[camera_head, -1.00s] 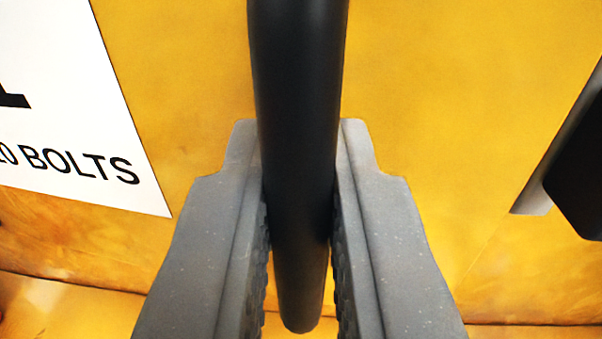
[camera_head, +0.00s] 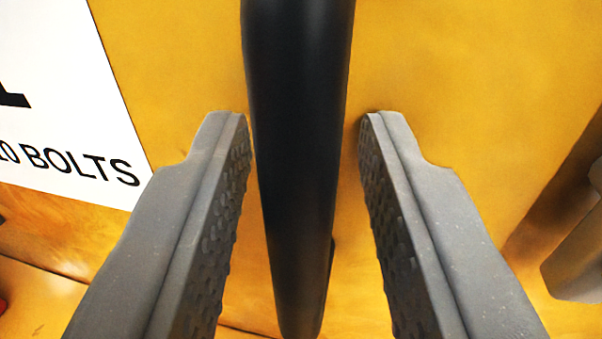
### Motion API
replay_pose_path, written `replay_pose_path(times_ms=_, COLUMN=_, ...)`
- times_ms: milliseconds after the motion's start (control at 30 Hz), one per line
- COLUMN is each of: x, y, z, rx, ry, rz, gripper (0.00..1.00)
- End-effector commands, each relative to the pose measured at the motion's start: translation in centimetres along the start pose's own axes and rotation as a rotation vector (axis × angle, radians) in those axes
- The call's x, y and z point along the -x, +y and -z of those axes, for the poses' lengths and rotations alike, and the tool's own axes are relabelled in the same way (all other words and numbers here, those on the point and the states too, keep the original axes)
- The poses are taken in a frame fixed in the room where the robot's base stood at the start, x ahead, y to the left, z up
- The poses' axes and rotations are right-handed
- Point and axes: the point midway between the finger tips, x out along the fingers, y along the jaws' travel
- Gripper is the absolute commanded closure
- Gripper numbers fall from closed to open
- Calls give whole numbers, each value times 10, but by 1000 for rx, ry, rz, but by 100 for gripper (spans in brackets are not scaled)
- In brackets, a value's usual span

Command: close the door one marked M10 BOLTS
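The yellow door (camera_head: 440,70) fills most of the view. A white label (camera_head: 60,100) at its left shows part of a large character and the text "0 BOLTS"; the rest is cut off. A black bar handle (camera_head: 297,130) runs from the top edge down through the middle. My gripper (camera_head: 305,118) is open, with one grey finger on each side of the handle. A gap shows between each fingertip and the handle, and the handle lies between the fingers without being gripped.
A grey part (camera_head: 580,250) shows at the right edge, beside a dark shadowed strip. A yellow surface (camera_head: 40,300) lies below the door's lower edge at the bottom left. A small red thing is cut off at the left edge.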

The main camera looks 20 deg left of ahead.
Motion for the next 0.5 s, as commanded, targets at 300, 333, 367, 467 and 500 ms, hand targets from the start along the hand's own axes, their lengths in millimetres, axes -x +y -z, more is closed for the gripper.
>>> replay_pose_path(times_ms=300, x=4, y=0, z=-1, rx=0, ry=-4, rz=-1, gripper=71)
replay_pose_path(times_ms=333, x=6, y=0, z=-1, rx=0, ry=-4, rz=-2, gripper=71)
replay_pose_path(times_ms=367, x=8, y=1, z=-1, rx=0, ry=-5, rz=-3, gripper=71)
replay_pose_path(times_ms=467, x=20, y=1, z=-2, rx=0, ry=-8, rz=-6, gripper=71)
replay_pose_path(times_ms=500, x=25, y=1, z=-1, rx=0, ry=-7, rz=-4, gripper=71)
